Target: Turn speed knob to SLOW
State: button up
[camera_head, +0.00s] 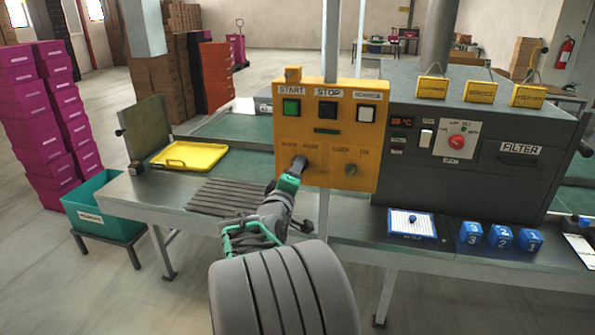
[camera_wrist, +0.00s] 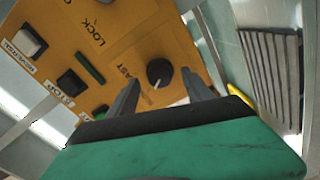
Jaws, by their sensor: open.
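The speed knob (camera_wrist: 160,72) is black and round, with a white pointer mark towards the bottom of the wrist view. A label ending in "AST" shows to its left there; the SLOW label cannot be made out. My gripper (camera_wrist: 159,78) is open, with one finger on each side of the knob. I cannot tell whether either finger touches it. In the head view my gripper (camera_head: 297,165) is at the panel's lower left and covers the speed knob.
A second knob (camera_head: 350,169), by the LOCK label, sits to the right on the panel. Green (camera_head: 291,107), black (camera_head: 327,109) and white (camera_head: 366,113) buttons are above. A dark heater unit (camera_head: 460,150) stands to the right. A yellow tray (camera_head: 190,155) lies to the left.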

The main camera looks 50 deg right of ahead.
jog(key=v, duration=0.5)
jog(key=shift+s+a, duration=0.1)
